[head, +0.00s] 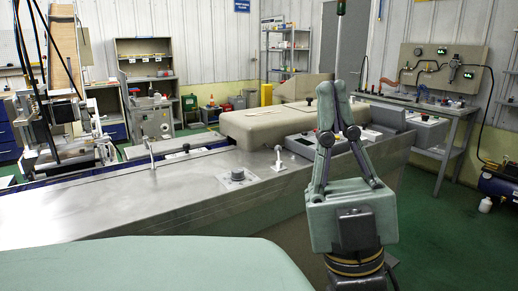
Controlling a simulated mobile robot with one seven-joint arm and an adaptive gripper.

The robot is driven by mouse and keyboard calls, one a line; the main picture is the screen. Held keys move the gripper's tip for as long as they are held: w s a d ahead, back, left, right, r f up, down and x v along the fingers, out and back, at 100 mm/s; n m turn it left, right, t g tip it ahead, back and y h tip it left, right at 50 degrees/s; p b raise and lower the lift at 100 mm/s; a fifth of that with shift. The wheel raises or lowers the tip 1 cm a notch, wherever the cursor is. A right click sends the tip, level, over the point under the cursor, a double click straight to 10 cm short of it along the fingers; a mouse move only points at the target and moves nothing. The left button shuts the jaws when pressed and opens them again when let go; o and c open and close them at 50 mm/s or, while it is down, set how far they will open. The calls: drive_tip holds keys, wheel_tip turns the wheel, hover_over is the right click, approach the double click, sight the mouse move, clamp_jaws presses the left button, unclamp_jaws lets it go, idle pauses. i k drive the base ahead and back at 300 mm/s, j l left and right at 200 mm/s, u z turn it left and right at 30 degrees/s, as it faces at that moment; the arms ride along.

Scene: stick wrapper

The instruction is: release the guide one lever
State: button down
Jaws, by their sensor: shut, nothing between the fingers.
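My gripper (333,88) points upward at the right of the head view, its fingertips together and empty. It stands in front of the long grey metal machine. A small light lever on a base (278,159) stands upright on the machine top, left of my gripper and apart from it. A thin upright post with a handle (150,152) stands farther left along the machine's far edge. A round knob on a square plate (237,175) sits between them. I cannot tell which of these is the guide one lever.
A beige rounded cover (265,127) and a control panel (310,141) with buttons sit on the machine behind my gripper. A pale green surface (150,265) fills the near left. A workbench (440,112) stands at the right. Green floor (430,235) is open at the right.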

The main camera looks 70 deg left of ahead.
sight(277, 149)
drive_tip(key=l+u, duration=0.1)
drive_tip(key=u, duration=0.75)
drive_tip(key=l+u, duration=0.1)
drive_tip(key=u, duration=0.35)
drive_tip(key=i+j+u, duration=0.1)
drive_tip(key=j+u, duration=0.15)
drive_tip(key=i+j+u, duration=0.1)
drive_tip(key=j+u, duration=0.15)
drive_tip(key=i+j+u, duration=0.25)
drive_tip(key=j, duration=0.15)
drive_tip(key=i+j, duration=0.1)
drive_tip(key=j, duration=0.2)
